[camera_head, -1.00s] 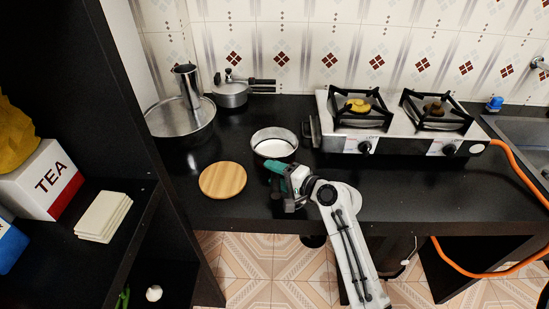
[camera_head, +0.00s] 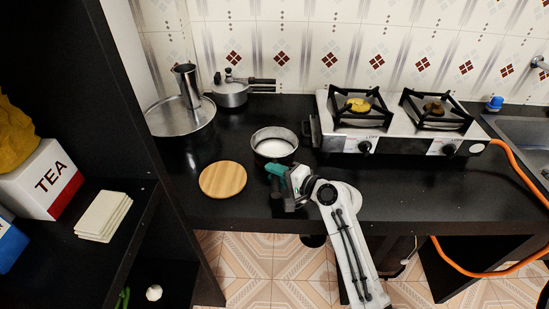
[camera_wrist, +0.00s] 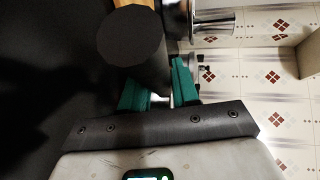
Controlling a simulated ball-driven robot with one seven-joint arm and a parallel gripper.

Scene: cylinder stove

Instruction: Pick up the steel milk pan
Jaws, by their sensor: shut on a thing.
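The steel milk pan (camera_head: 292,151) is a round, open metal pan with a pale interior, at the middle of the black counter in the head view. My gripper (camera_head: 285,178) is at its near side, with green fingers. In the wrist view my gripper (camera_wrist: 158,90) is shut on the pan's dark handle (camera_wrist: 130,38), whose round end faces the camera. The fingers hide part of the handle. I cannot tell whether the pan's base touches the counter.
A round wooden board (camera_head: 222,180) lies left of the pan. A gas stove (camera_head: 400,143) stands close on the right. A wide steel pan (camera_head: 165,125) holding a tall metal vessel (camera_head: 187,84), and a lidded pot (camera_head: 230,95), stand at the back left.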

